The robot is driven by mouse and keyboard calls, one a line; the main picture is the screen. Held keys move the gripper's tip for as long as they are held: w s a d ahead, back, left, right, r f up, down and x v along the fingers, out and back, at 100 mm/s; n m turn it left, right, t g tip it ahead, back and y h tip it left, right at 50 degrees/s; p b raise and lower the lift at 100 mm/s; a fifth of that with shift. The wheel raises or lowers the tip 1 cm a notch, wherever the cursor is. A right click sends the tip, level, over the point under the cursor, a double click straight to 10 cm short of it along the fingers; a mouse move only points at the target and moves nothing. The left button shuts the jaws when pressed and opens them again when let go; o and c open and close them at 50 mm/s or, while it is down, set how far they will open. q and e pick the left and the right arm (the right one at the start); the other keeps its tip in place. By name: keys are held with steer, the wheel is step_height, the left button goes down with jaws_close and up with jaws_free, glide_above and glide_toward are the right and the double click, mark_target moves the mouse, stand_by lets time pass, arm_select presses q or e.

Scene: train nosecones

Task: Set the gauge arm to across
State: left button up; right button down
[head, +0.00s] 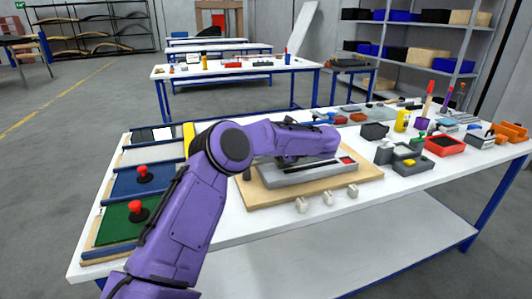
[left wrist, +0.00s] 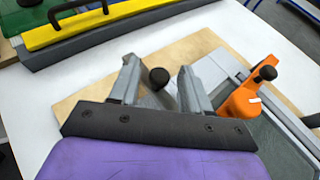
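In the left wrist view, my left gripper (left wrist: 158,72) is open, its two grey fingers apart. A round black knob (left wrist: 159,77) shows between the fingertips; I cannot tell whether a finger touches it. To the right is an orange lever piece (left wrist: 246,100) with a white mark and its own black knob (left wrist: 266,73). It sits on a grey fixture (left wrist: 270,130) on a wooden board (left wrist: 80,92). In the head view, my purple left arm reaches over the grey fixture (head: 310,175) and hides part of it. The orange piece is not clear there. My right gripper is not in view.
Trays with red knobs (head: 138,210) stand at the table's left. Several small pale blocks (head: 328,198) lie in front of the board (head: 370,180). Grey blocks (head: 384,152) and a red bin (head: 445,146) stand to the right. A yellow bar (left wrist: 75,27) lies beyond the board.

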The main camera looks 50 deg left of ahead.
arm_select(q)
steer(key=b+v, duration=0.1)
steer(key=v, duration=0.9)
steer(key=shift+d, duration=0.25)
steer(key=shift+w, duration=0.1)
